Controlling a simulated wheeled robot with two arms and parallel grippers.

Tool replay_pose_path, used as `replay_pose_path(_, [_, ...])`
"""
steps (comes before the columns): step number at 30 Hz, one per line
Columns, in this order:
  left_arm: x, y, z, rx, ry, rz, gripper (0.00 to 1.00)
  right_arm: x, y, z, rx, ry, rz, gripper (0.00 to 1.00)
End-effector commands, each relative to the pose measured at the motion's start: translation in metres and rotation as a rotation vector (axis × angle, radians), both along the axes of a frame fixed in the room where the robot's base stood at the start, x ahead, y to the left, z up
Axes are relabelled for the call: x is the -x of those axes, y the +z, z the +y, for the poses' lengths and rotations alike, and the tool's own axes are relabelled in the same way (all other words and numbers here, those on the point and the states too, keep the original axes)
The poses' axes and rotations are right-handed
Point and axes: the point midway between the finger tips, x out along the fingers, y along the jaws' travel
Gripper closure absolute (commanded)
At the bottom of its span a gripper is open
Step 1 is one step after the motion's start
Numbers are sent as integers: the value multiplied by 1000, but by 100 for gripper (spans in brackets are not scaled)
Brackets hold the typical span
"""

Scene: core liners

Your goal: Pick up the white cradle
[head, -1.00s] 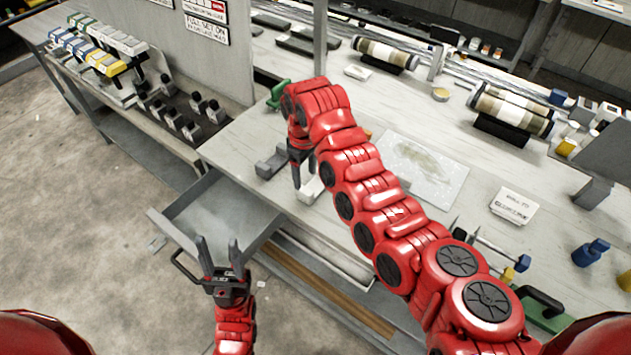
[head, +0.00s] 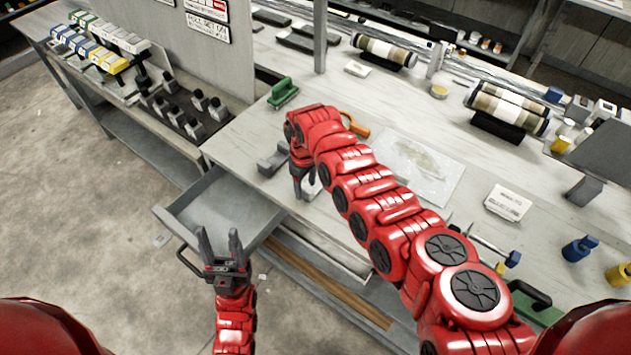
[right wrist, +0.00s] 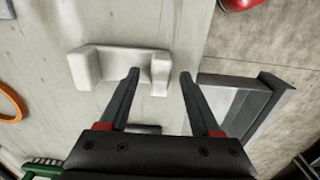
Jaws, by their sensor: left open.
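The white cradle (right wrist: 122,57) lies on the bench top in the right wrist view, a short bar with a raised block at each end. In the head view only a bit of it (head: 314,187) shows beside my right gripper (head: 299,190). My right gripper (right wrist: 160,75) is open above the cradle. One finger overlaps the cradle's middle and its right end block shows between the fingers. I cannot tell whether the fingers touch it. My left gripper (head: 219,238) is open and empty in front of the open drawer.
A grey cradle (head: 271,160) lies just left of my right gripper. A green brush (head: 283,92) and an orange ring (head: 357,126) lie behind it. The open drawer (head: 180,228) juts out from the bench front. A clear sheet (head: 417,168) lies to the right.

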Motion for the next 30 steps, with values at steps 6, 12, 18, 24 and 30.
replay_pose_path(6, [0,0,0,0,0,0,50,0,0,0,0,0,0,76])
replay_pose_path(12, [0,0,0,0,0,0,50,0,0,0,0,0,0,100])
replay_pose_path(18, [0,0,0,0,0,0,50,0,0,0,0,0,0,100])
replay_pose_path(24, [0,-1,0,0,0,0,50,0,1,0,0,0,0,100])
replay_pose_path(30, [0,-8,0,0,0,0,50,-1,12,1,-3,0,-3,100])
